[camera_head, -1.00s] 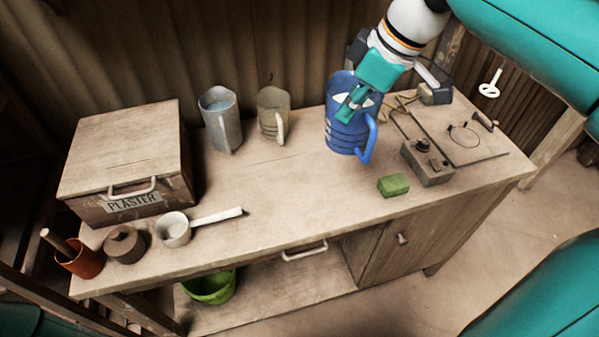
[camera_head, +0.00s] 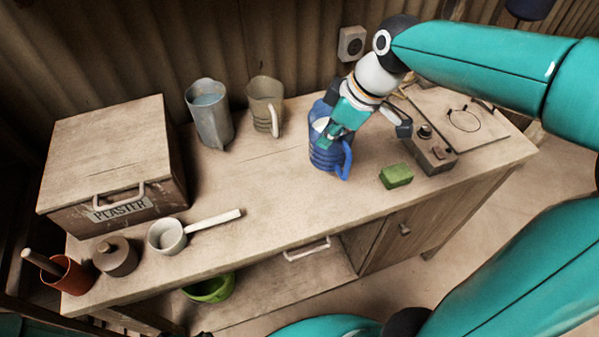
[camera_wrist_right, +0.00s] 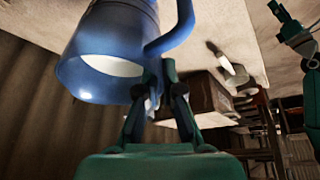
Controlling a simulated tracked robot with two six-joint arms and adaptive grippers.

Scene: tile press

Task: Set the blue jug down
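The blue jug (camera_head: 322,158) is near the middle-right of the workbench (camera_head: 260,200), upright or nearly so. Its base is at or very near the top; I cannot tell whether it touches. My right gripper (camera_head: 333,133) is shut on the jug at its rim and handle side. In the right wrist view the jug (camera_wrist_right: 105,50) shows its open mouth and pale contents, with the gripper fingers (camera_wrist_right: 160,90) close together by the handle. A teal and grey part, seemingly my left gripper (camera_wrist_right: 302,42), shows at the right edge of that view; its fingers are unclear.
A grey metal jug (camera_head: 210,115) and a beige jug (camera_head: 266,105) stand behind, to the left. A green block (camera_head: 396,176) and a control box (camera_head: 431,154) lie right of the blue jug. The plaster box (camera_head: 115,160), pan (camera_head: 167,237) and red cup (camera_head: 72,277) are at left.

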